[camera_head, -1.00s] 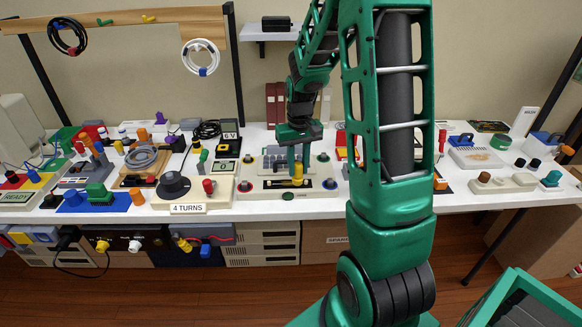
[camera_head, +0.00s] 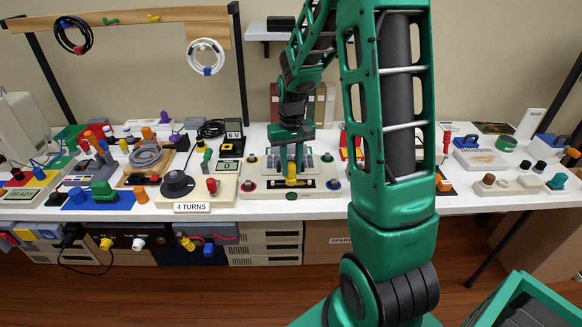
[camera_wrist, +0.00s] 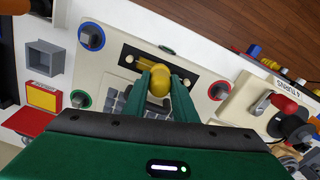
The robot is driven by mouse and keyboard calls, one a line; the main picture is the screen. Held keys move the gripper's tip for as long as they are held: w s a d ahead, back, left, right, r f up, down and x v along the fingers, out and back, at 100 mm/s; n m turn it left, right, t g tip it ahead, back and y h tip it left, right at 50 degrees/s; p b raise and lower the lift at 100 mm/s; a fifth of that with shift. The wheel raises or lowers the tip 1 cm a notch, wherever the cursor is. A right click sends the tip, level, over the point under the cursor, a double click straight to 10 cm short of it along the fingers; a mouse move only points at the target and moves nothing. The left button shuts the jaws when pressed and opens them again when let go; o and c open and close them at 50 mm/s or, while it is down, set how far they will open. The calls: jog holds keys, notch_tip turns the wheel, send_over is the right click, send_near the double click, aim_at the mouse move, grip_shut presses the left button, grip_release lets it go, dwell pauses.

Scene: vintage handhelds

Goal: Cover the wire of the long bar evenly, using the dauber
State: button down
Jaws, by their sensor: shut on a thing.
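My gripper (camera_head: 291,171) is shut on a yellow dauber with a rounded top (camera_head: 291,180). In the wrist view the dauber (camera_wrist: 160,82) sits between the two green fingertips (camera_wrist: 161,77). It stands over a long black bar (camera_head: 307,184) set in a cream panel (camera_head: 258,197). The black bar (camera_wrist: 141,56) runs out on both sides of the dauber in the wrist view, with a pale spot near each end. The dauber and fingers hide the bar's middle. I cannot tell whether the dauber touches the wire, or how evenly it is covered.
Round knobs with coloured rings stand at the panel's corners, and a grey grid (camera_head: 318,164) lies behind the bar. Left is the "4 TURNS" box (camera_head: 193,207) with a dark drum and red knob. A grey square tray (camera_wrist: 44,57) stands beside the panel. The bench is crowded.

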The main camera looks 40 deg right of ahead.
jog(key=shift+w+a+f, duration=0.1)
jog(key=shift+w+a, duration=0.35)
jog(key=shift+a, duration=0.25)
jog(key=shift+w+a, duration=0.45)
jog(key=shift+a, duration=0.25)
jog(key=shift+s+d, duration=0.45)
jog(key=shift+d, duration=0.3)
jog(key=shift+s+d, duration=0.45)
jog(key=shift+d, duration=0.25)
jog(key=shift+s+d, duration=0.5)
jog(key=shift+d, duration=0.2)
jog(key=shift+s+d, duration=0.45)
jog(key=shift+d, duration=0.25)
